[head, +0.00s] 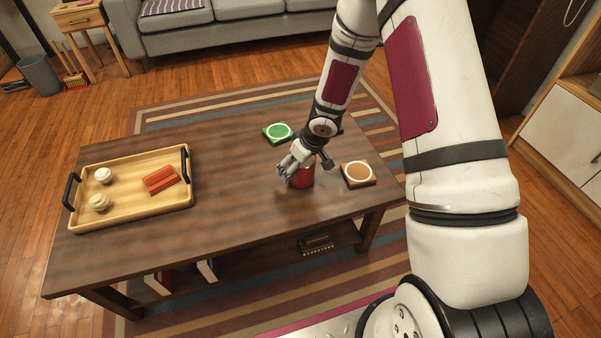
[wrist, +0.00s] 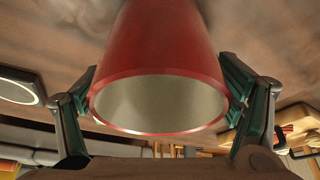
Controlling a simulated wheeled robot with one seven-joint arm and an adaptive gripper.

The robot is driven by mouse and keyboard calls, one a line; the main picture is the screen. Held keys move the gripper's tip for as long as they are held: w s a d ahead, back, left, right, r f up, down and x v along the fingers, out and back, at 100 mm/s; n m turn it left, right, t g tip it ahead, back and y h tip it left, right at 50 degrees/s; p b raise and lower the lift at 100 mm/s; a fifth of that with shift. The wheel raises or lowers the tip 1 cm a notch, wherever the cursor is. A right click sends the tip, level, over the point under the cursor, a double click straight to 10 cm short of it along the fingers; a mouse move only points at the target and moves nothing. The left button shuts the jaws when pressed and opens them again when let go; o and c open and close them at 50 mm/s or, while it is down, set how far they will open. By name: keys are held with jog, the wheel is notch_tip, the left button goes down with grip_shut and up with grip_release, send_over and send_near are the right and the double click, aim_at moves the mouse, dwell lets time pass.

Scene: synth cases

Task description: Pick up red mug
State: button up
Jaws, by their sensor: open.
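The red mug (head: 303,178) stands on the dark wooden coffee table (head: 235,165), partly hidden behind my gripper (head: 292,170) in the head view. In the wrist view the red mug (wrist: 170,45) fills the middle, its pale open rim facing the camera. My gripper (wrist: 165,110) is open, with one finger on each side of the mug. Both fingers look very close to the mug's wall; I cannot tell whether they touch it. No handle shows in either view.
A brown coaster (head: 358,174) lies right of the mug, and a green coaster (head: 279,132) lies behind it. A wooden tray (head: 125,217) with two pale round things and a red item sits at the left. The table between tray and mug is clear.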

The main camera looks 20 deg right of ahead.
jog(key=shift+w+f, duration=0.15)
jog(key=shift+f, duration=0.25)
jog(key=c, duration=1.3)
jog(key=shift+r, duration=0.1)
jog(key=shift+c, duration=0.2)
